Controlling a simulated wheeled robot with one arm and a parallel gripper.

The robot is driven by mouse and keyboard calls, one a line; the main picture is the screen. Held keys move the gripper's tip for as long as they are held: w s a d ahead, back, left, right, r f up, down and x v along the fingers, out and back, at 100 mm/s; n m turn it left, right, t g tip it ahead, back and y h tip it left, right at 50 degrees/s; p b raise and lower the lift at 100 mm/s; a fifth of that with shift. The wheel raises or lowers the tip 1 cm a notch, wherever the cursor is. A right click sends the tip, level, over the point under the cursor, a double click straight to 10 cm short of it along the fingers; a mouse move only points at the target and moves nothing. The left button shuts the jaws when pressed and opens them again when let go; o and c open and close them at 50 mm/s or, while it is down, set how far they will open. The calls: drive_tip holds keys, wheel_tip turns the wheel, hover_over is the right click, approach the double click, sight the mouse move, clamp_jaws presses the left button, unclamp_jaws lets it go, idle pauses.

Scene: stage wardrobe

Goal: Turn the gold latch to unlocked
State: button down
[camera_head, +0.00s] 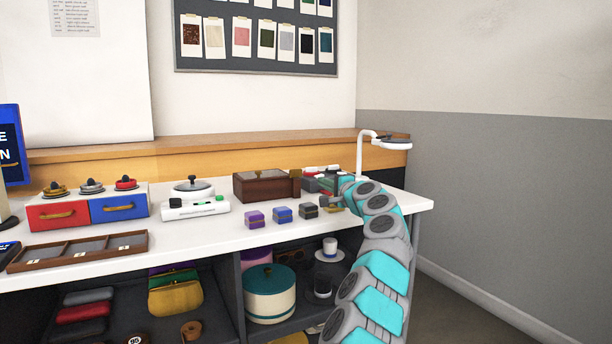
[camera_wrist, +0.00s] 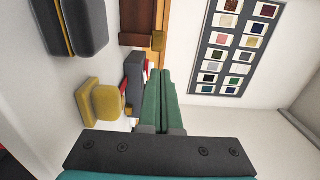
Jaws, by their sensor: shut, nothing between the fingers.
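The gold latch (camera_head: 56,189) is a round gold dial with a dark knob, at the left end of a white cabinet top (camera_head: 76,196) in the head view. A silver latch (camera_head: 92,186) and a red latch (camera_head: 126,183) sit beside it. Its marks are too small to read, so I cannot tell how it is set. My gripper (camera_wrist: 161,74) is shut and empty, with green fingers together in the wrist view. It is over the right end of the counter, far from the gold latch, which is outside the wrist view.
Below the latches are a red drawer (camera_head: 57,215) and a blue drawer (camera_head: 118,208). A white scale-like device (camera_head: 194,207), a brown box (camera_head: 262,187) and several small boxes stand between them and my arm. A compartment tray (camera_head: 78,250) lies in front. A gold box (camera_wrist: 103,100) is near my fingers.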

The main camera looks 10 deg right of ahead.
drive_tip(key=shift+w+d, duration=0.1)
drive_tip(key=shift+w+a+r+p, duration=0.2)
drive_tip(key=shift+w+r+p, duration=0.05)
drive_tip(key=shift+w+p, duration=0.45)
drive_tip(key=shift+w+a+f, duration=0.15)
drive_tip(key=shift+w, duration=0.35)
drive_tip(key=shift+p+x, duration=0.3)
drive_tip(key=shift+x, duration=0.45)
drive_tip(key=p, duration=0.2)
approach(300, 171)
drive_tip(key=shift+x, duration=1.3)
drive_tip(key=shift+w+a+p, duration=0.15)
drive_tip(key=shift+w+p, duration=0.4)
drive_tip(key=shift+w, duration=0.05)
drive_tip(key=shift+w+a, duration=0.1)
drive_tip(key=shift+w, duration=0.2)
drive_tip(key=shift+p+x, duration=0.75)
drive_tip(key=shift+p, duration=0.15)
drive_tip(key=shift+w+a, duration=0.2)
drive_tip(key=shift+w, duration=0.1)
